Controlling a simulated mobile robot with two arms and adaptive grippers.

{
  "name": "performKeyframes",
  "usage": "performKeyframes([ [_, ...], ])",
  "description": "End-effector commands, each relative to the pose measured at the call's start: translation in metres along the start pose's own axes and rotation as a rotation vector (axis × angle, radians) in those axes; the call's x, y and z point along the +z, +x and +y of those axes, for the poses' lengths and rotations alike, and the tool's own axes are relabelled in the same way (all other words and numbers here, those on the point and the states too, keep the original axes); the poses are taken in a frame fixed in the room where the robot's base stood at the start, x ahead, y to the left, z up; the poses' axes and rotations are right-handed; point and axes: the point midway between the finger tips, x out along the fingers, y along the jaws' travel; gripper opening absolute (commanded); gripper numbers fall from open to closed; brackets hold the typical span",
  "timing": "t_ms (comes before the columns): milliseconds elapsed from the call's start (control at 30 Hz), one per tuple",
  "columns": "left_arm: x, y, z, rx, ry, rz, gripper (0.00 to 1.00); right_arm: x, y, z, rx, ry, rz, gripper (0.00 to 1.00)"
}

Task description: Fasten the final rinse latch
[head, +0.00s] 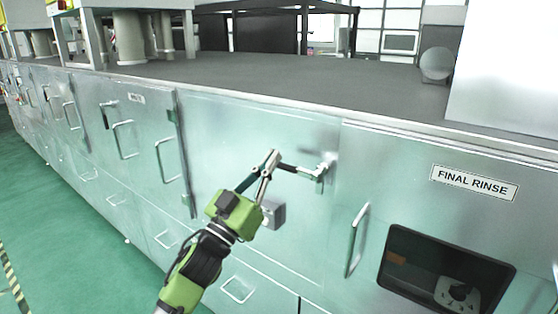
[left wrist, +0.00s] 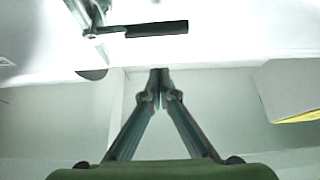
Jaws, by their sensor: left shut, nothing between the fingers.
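The latch (head: 322,172) is a metal fitting near the right edge of a steel panel, just left of the door labelled FINAL RINSE (head: 474,182). Its dark handle (head: 298,169) sticks out to the left, roughly level. My left gripper (head: 273,156) is shut and empty, its tips close to the left end of that handle in the head view. In the left wrist view the shut fingertips (left wrist: 160,74) appear below the dark handle (left wrist: 157,29), with a visible gap. Whether they touch it cannot be told from the head view. My right gripper is not in view.
The final rinse door has a bar handle (head: 357,240) and a dark window (head: 447,274). A small grey box (head: 272,214) sits on the panel behind my gripper. More doors with bar handles (head: 124,139) run to the left. Green floor (head: 80,245) is open at lower left.

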Motion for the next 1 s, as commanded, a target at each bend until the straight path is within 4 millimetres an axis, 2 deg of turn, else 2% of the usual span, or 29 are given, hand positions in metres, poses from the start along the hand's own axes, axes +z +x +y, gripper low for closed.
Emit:
performKeyframes([
  [33,-0.005,0.015,0.001,0.001,-0.003,0.003,0.00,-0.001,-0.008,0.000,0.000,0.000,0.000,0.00],
  [133,-0.004,0.033,0.001,0.001,-0.003,0.001,0.00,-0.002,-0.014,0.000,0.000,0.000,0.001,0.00],
  [200,0.015,0.023,0.001,-0.003,-0.006,-0.005,0.00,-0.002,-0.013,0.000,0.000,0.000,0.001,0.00],
  [400,0.034,0.016,0.000,0.000,-0.003,-0.001,0.00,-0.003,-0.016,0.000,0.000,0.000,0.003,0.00],
  [1000,0.038,0.011,-0.003,-0.008,-0.015,-0.001,0.00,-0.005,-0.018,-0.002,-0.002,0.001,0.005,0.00],
])
